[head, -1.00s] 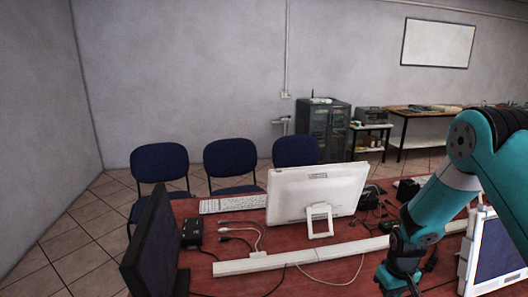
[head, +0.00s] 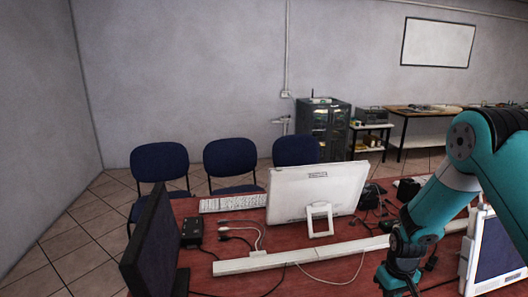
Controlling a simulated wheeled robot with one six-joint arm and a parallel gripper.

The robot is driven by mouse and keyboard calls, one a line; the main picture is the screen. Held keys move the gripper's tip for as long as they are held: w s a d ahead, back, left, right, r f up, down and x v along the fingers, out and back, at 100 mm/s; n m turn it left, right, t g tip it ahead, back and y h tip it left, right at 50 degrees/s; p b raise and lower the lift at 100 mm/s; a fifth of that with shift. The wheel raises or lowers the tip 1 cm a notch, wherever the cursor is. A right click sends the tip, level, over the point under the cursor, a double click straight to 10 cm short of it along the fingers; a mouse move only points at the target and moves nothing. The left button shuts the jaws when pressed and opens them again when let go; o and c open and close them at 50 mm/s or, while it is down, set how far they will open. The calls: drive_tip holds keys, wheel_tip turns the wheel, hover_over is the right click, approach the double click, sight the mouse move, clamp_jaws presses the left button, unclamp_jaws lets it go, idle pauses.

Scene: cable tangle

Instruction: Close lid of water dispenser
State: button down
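I see no water dispenser or lid that I can make out in the head view. My teal arm comes in from the right and bends down over the red table (head: 345,272). Its wrist end reaches the bottom edge of the picture, right of centre. The gripper fingers do not show, so I cannot tell what they are near or whether they hold anything.
A white monitor (head: 317,190), a keyboard (head: 232,203), a white power strip (head: 300,256) and loose cables crowd the table. Dark screens stand at left (head: 155,245) and right (head: 500,250). Blue chairs (head: 230,157) and a dark cabinet (head: 325,130) stand behind.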

wheel_tip(320, 180, down, 4)
drive_tip(key=b, duration=0.2)
drive_tip(key=shift+b, duration=0.35)
drive_tip(key=shift+s+r, duration=0.1)
drive_tip(key=shift+s+d+r+p, duration=0.15)
drive_tip(key=shift+s+d+p, duration=0.2)
drive_tip(key=shift+s, duration=1.4)
drive_tip(key=shift+s+d+r+p, duration=0.2)
drive_tip(key=shift+s+d+p, duration=0.15)
drive_tip(key=shift+s, duration=1.45)
drive_tip(key=shift+s+d+r+p, duration=0.15)
drive_tip(key=shift+s+d+p, duration=0.2)
drive_tip(key=shift+s, duration=1.4)
drive_tip(key=shift+r, duration=0.1)
wheel_tip(320, 180, up, 6)
drive_tip(key=p, duration=0.4)
drive_tip(key=shift+p, duration=0.3)
